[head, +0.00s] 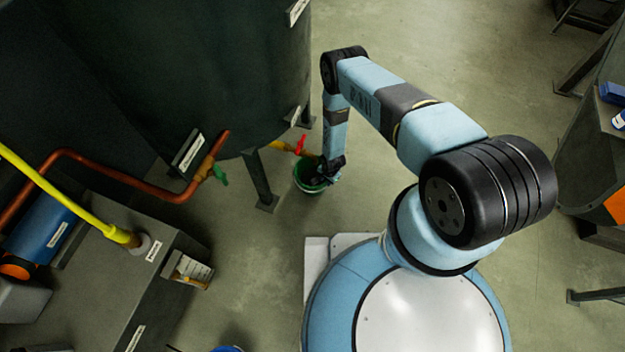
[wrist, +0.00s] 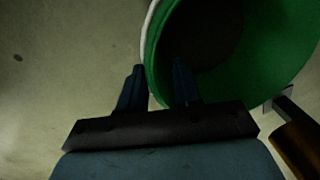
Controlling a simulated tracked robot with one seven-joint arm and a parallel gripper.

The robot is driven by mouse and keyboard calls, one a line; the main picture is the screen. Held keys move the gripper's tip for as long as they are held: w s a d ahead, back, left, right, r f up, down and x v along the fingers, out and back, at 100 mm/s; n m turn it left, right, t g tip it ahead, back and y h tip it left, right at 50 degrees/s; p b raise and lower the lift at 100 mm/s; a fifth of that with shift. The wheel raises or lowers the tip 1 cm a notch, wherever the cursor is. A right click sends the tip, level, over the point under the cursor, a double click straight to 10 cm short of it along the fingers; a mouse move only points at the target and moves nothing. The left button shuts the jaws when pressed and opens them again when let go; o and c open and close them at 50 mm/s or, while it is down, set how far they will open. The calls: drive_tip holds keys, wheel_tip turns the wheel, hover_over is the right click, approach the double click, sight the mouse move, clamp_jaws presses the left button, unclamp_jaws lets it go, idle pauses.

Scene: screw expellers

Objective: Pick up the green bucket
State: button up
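The green bucket (head: 307,188) stands on the floor under a tap of the large dark tank. In the wrist view the open bucket (wrist: 268,62) fills the upper right, with a dark inside and a white band, perhaps its handle, along its left rim. My gripper (head: 327,171) is at the right side of the bucket in the head view. In the wrist view my gripper (wrist: 160,66) is open. Its left finger is outside the rim and its right finger appears over the inside, with the rim between them. Contact cannot be told.
The dark tank (head: 200,70) and its leg (head: 260,180) stand close left of the bucket. A red-handled tap (head: 300,144) is just above it. A copper pipe (head: 130,180) with a green-handled valve (head: 220,174) is farther left. Floor to the right is clear.

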drive_tip(key=shift+f, duration=0.3)
drive_tip(key=c, duration=0.6)
clamp_jaws()
drive_tip(key=shift+w, duration=0.1)
idle(0.6)
